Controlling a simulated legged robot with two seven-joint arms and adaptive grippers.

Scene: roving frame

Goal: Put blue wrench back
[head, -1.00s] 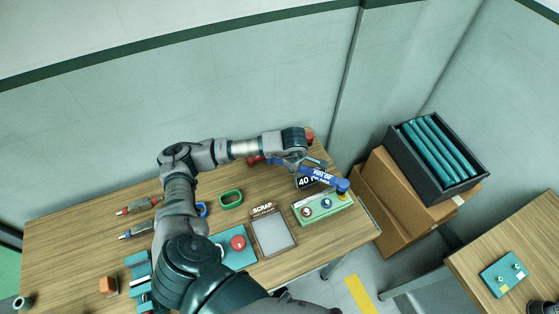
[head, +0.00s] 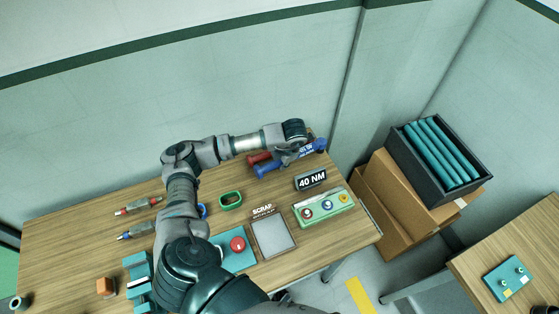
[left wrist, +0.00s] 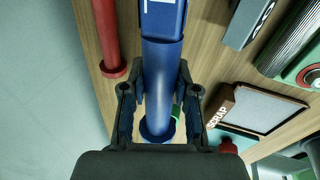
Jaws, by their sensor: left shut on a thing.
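The blue wrench (head: 306,148) is in my left gripper (head: 284,154) at the back right of the wooden table. In the left wrist view, the fingers of my left gripper (left wrist: 157,95) straddle the blue shaft of the wrench (left wrist: 161,68). A red wrench (head: 258,158) lies right beside it, partly hidden by my gripper. It also shows in the left wrist view (left wrist: 109,42), roughly parallel to the blue one and apart from it. I cannot tell whether the blue wrench touches the table. My right gripper is out of view.
A "40 NM" sign (head: 311,180) and a green button box (head: 322,208) stand in front of the wrenches. A grey scrap tray (head: 273,238) and a green ring (head: 230,200) lie nearer the middle. The wall (head: 250,90) rises close behind the table.

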